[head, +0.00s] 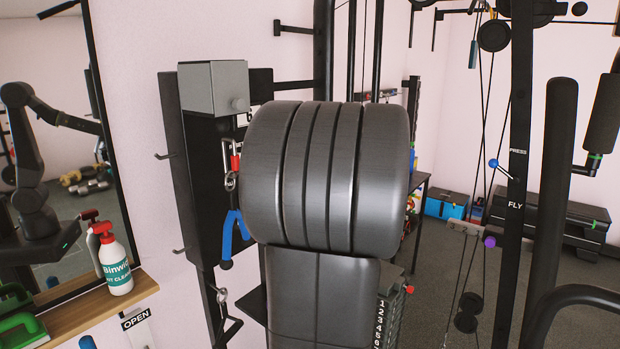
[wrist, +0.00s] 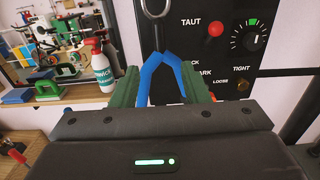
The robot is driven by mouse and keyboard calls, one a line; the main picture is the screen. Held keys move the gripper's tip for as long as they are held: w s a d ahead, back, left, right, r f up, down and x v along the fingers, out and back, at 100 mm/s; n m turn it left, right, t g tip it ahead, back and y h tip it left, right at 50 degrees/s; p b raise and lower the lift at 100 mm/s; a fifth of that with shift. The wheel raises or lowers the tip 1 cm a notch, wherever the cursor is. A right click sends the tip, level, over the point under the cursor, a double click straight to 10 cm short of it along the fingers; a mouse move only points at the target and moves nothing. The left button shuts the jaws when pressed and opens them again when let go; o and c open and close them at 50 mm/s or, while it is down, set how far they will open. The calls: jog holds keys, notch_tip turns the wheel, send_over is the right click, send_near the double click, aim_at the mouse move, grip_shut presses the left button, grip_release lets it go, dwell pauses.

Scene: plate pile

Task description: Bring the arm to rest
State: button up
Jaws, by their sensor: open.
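My gripper (wrist: 160,88) shows in the wrist view with its two green fingers apart. A blue V-shaped strap or handle (wrist: 149,78) hangs from a metal hook between or just beyond them. I cannot tell whether they touch it. My gripper cannot be made out directly in the head view. A dark arm shows in the mirror (head: 110,235) at the left.
A large dark ribbed shape (head: 325,175) fills the middle of the head view and hides what is behind it. A control panel (wrist: 232,58) with a red button and dial stands close ahead. A spray bottle (head: 115,262) stands on a wooden shelf (head: 75,312). Gym frames stand right.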

aim_at(233, 207)
jog(key=x, duration=0.4)
jog(key=p+x, duration=0.1)
jog(key=x, duration=0.6)
jog(key=shift+w+a+f, duration=0.3)
jog(key=shift+f, duration=0.05)
